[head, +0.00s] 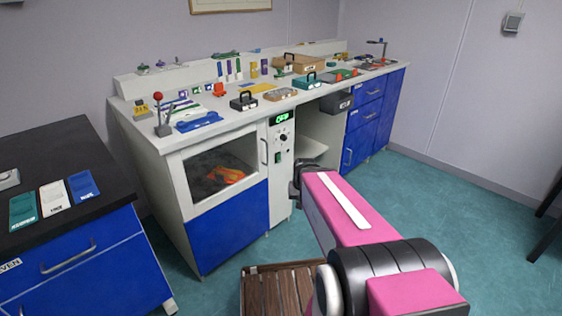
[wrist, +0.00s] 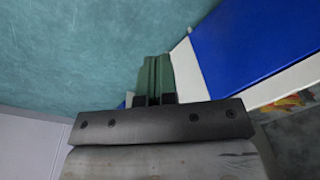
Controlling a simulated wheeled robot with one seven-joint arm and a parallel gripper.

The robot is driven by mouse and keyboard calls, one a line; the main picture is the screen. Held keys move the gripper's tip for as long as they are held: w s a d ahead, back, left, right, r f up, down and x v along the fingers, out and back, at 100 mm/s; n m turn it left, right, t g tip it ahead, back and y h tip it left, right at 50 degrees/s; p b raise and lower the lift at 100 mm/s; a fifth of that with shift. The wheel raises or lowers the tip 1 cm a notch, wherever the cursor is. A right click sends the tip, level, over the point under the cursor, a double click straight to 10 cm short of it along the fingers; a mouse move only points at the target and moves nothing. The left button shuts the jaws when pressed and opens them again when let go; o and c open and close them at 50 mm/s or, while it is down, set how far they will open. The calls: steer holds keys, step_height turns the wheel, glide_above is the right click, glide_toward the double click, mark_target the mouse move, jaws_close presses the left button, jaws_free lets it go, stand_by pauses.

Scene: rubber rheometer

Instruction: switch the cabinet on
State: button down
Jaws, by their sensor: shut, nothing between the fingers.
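The cabinet (head: 228,222) is a white bench unit with a blue lower door and a window showing something orange inside. Its narrow white control panel (head: 281,185) carries a lit green display (head: 282,118), a dark round knob (head: 283,137) and a small green switch-like part (head: 278,156). My gripper (wrist: 155,98) is shut and empty, its green fingers together in the wrist view. In the head view my pink arm reaches toward the panel, with its dark end just right of the panel; the fingertips are hard to make out there. I cannot tell whether they touch anything.
A black-topped blue bench (head: 75,150) stands at the left. The cabinet's white top holds several tools, cases and cards. An open recess (head: 322,135) lies right of the panel, then blue drawers (head: 368,112). A brown slatted wooden thing (head: 282,290) is on the floor below my arm.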

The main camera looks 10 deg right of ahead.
mark_target(279, 158)
steer(key=w+d+r+m+t+y, duration=0.1)
steer(key=w+r+m+t, duration=0.1)
steer(key=w, duration=0.6)
steer(key=w+d+r+m+t+y, duration=0.1)
steer(key=w+d+r+m+t, duration=0.1)
steer(key=w+m, duration=0.2)
steer(key=w+d+r+m+t+y, duration=0.1)
steer(key=w+r+m+t+y, duration=0.1)
steer(key=w, duration=0.9)
steer(key=shift+w+d+r+m, duration=0.15)
steer(key=shift+w+r+m, duration=0.2)
steer(key=shift+m, duration=0.45)
steer(key=shift+w+a+r+x, duration=0.2)
steer(key=shift+w+r+x, duration=0.1)
steer(key=shift+x, duration=1.85)
steer(key=shift+w+a+r+x, duration=0.25)
steer(key=shift+w+r+x, duration=0.1)
steer(key=shift+x, duration=1.8)
steer(key=shift+w+a+r+x, duration=0.2)
steer(key=shift+w+r+x, duration=0.1)
steer(key=shift+x, duration=1.85)
